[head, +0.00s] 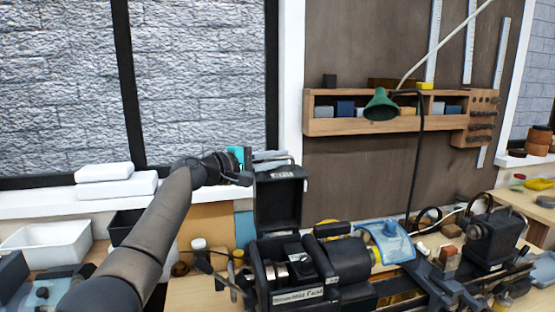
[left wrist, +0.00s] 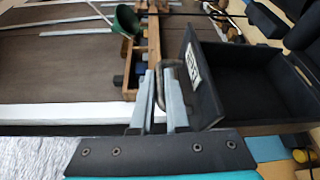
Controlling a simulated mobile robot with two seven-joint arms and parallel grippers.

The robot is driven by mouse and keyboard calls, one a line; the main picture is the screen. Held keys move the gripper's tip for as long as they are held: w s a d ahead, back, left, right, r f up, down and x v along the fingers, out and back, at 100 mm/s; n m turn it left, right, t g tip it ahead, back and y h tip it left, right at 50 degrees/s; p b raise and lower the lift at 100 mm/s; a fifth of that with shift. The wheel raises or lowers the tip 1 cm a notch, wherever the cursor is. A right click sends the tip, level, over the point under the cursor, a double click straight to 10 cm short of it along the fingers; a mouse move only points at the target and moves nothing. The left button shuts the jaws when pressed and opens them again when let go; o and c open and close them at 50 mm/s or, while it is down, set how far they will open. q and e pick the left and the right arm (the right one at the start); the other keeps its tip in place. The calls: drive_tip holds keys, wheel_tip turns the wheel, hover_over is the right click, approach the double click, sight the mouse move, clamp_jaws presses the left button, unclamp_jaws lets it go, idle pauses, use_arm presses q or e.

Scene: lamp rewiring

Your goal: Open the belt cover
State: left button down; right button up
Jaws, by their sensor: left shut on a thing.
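The belt cover (head: 280,207) is a black, box-shaped lid. It stands up on edge above the headstock end of the lathe (head: 340,262), with its hollow inside facing me. The belt cover also fills the right of the left wrist view (left wrist: 270,82), with a pale label on one face. My left gripper (head: 272,158) is at the top edge of the cover. In the left wrist view my left gripper (left wrist: 161,92) is shut on the cover's thin metal handle (left wrist: 163,74), which sits between the grey fingers. My right gripper is not in view.
A green lamp (head: 382,105) hangs before a wooden wall shelf (head: 345,126). White boxes (head: 116,184) lie on the window sill at left. A white bin (head: 45,243) stands below them. A blue transparent guard (head: 388,242) is on the lathe to the right of the cover.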

use_arm(q)
drive_tip(key=c, duration=1.2)
unclamp_jaws()
drive_tip(key=b+v, duration=0.3)
drive_tip(key=v, duration=1.2)
drive_tip(key=shift+s, duration=0.15)
